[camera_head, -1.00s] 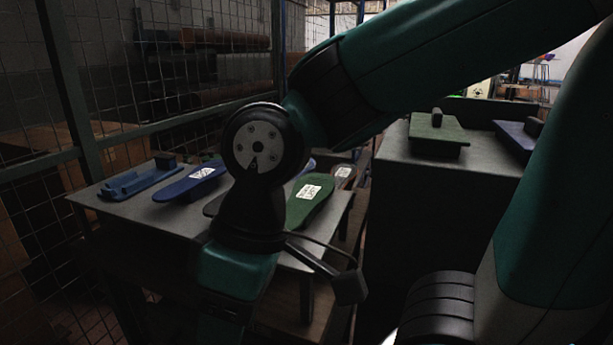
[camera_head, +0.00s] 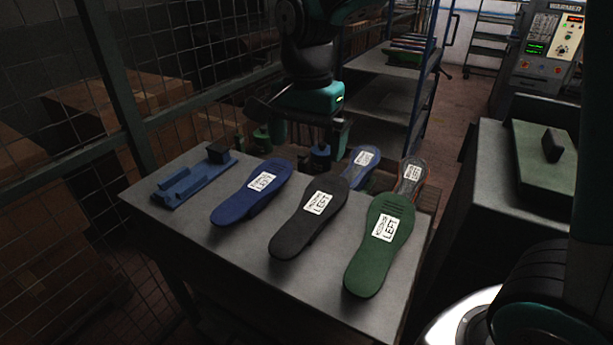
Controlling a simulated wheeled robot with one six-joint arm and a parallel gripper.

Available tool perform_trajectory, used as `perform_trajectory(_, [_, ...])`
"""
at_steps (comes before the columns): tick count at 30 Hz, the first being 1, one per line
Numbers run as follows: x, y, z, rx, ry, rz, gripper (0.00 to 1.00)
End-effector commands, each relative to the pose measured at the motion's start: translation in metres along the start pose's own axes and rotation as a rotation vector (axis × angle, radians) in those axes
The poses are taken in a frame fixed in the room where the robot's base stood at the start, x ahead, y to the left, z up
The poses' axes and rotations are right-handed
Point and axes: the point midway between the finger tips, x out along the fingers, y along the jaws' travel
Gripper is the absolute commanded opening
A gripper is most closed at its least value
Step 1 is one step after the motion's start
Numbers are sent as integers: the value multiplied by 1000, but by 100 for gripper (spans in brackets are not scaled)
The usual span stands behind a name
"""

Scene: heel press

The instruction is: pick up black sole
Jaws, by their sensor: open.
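The black sole (camera_head: 292,236) lies flat on the grey table between a blue sole (camera_head: 236,204) and a green sole (camera_head: 367,262). It has a white label reading LEFT, and its whole upper face shows. My gripper (camera_head: 318,138) is beyond the far edge of the table, behind the soles. It is open and holds no sole. Its fingertips are dark and partly lost against the background, and it is apart from the black sole.
A blue fixture (camera_head: 190,184) lies at the table's left. A smaller blue sole (camera_head: 360,168) and a grey-brown sole (camera_head: 411,177) lie behind the front soles. A wire fence is left. A machine block (camera_head: 480,190) with a green plate (camera_head: 546,165) stands right.

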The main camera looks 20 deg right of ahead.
Motion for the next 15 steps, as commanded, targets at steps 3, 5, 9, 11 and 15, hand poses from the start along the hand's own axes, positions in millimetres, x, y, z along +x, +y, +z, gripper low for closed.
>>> perform_trajectory(3, [6, -1, -4, 47, 2, 12, 100])
perform_trajectory(5, [17, 0, -5, 52, 2, 15, 100])
perform_trajectory(9, [49, 2, -6, 51, 1, 16, 100])
perform_trajectory(11, [63, 1, -6, 51, 1, 15, 100])
perform_trajectory(15, [93, 2, -6, 49, 1, 14, 100])
